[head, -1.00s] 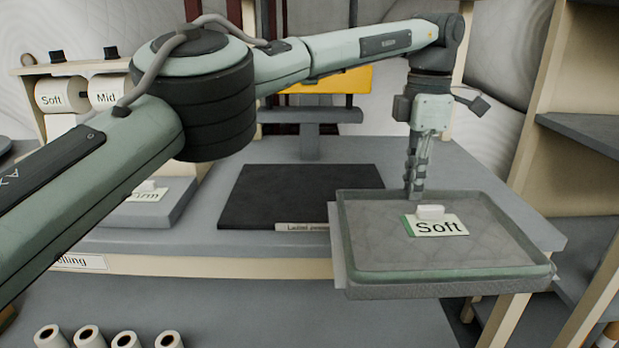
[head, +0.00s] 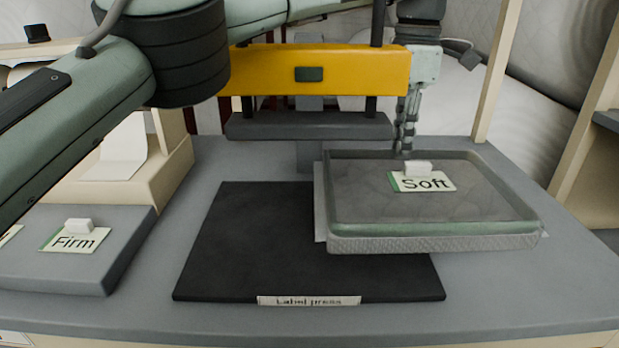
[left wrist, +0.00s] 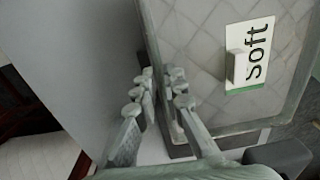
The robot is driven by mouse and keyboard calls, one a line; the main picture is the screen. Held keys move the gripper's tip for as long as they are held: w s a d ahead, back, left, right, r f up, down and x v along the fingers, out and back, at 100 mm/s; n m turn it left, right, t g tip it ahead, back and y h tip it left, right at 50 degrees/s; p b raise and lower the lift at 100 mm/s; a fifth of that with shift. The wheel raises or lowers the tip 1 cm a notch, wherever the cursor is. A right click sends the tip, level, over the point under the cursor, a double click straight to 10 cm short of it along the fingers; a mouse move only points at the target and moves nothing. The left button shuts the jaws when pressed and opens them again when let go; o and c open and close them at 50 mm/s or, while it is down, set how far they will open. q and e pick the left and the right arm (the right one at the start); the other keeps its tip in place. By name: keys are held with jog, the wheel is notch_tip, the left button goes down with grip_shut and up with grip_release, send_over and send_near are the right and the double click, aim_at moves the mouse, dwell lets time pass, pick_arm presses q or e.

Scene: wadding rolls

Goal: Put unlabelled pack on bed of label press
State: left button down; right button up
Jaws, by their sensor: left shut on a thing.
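A shallow grey, tray-like pack (head: 350,200) with a quilted surface and greenish rim carries a card marked "Soft" (head: 424,184) with a small white block on it. My left gripper (head: 404,140) is shut on the pack's far edge; the left wrist view also shows the fingers (left wrist: 163,88) at the edge of the pack (left wrist: 190,40). The pack looks level and covers the right part of the black bed of the label press (head: 250,240); its height above the bed is hard to tell. My right gripper is not in view.
The yellow press head (head: 270,72) with a grey plate (head: 290,126) stands behind the bed. A grey pad (head: 60,275) with a "Firm" card (head: 75,240) lies at left. The left part of the bed is clear. A cream post (head: 497,70) rises at right.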

pick_arm(q)
jog(key=a, duration=1.5)
jog(key=shift+f, duration=1.95)
jog(key=c, duration=1.6)
grip_release()
jog(key=shift+w+r, duration=0.1)
jog(key=shift+r, duration=3.85)
